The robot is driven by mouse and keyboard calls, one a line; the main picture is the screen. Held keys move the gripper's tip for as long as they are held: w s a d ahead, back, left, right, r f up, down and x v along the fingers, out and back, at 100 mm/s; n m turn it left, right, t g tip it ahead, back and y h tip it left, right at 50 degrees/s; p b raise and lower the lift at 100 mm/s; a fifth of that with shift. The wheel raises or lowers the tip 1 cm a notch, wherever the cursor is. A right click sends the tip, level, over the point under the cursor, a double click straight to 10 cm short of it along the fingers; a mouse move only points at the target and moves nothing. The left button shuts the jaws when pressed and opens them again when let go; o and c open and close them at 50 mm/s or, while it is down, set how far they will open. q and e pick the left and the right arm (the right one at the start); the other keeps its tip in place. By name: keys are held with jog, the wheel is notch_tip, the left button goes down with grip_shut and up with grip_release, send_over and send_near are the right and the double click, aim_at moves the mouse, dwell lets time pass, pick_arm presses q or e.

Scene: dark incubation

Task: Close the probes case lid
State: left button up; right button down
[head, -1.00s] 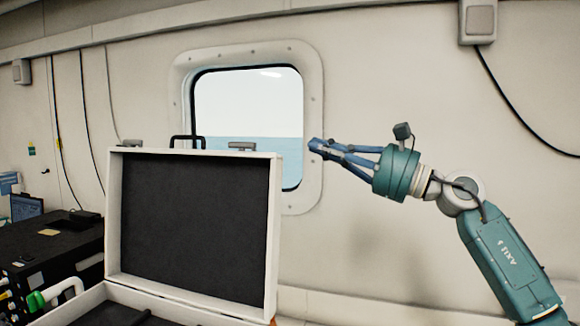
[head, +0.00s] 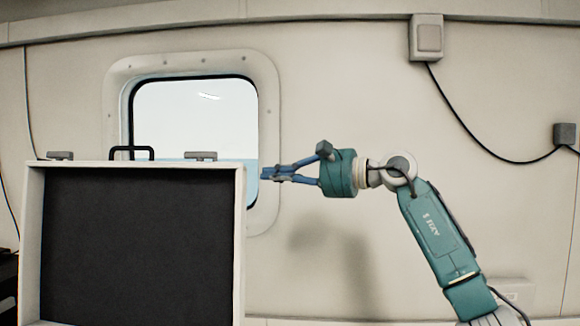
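The probes case lid (head: 138,248) stands open and upright at the lower left. It has a pale frame, a dark lining, two latches and a black handle (head: 131,150) on its top edge. The lower part of the case is below the picture. My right gripper (head: 266,173) is just right of the lid's upper right corner in the picture, at about the height of its top edge. Its blue fingers point left, their tips together, with nothing seen between them. Whether it is in front of or behind the lid is hard to tell. My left gripper is not in view.
A pale wall with a window (head: 195,118) is behind the lid. A wall box (head: 427,38) with a black cable hangs at the upper right. A dark object (head: 8,282) shows at the left edge. The space around my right gripper looks free.

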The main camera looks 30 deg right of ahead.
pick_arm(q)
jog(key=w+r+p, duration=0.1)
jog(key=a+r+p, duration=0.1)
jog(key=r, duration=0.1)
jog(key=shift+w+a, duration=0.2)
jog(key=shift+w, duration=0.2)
pick_arm(e)
jog(key=a, duration=0.4)
jog(key=shift+s+r, duration=0.2)
jog(key=shift+s, duration=0.15)
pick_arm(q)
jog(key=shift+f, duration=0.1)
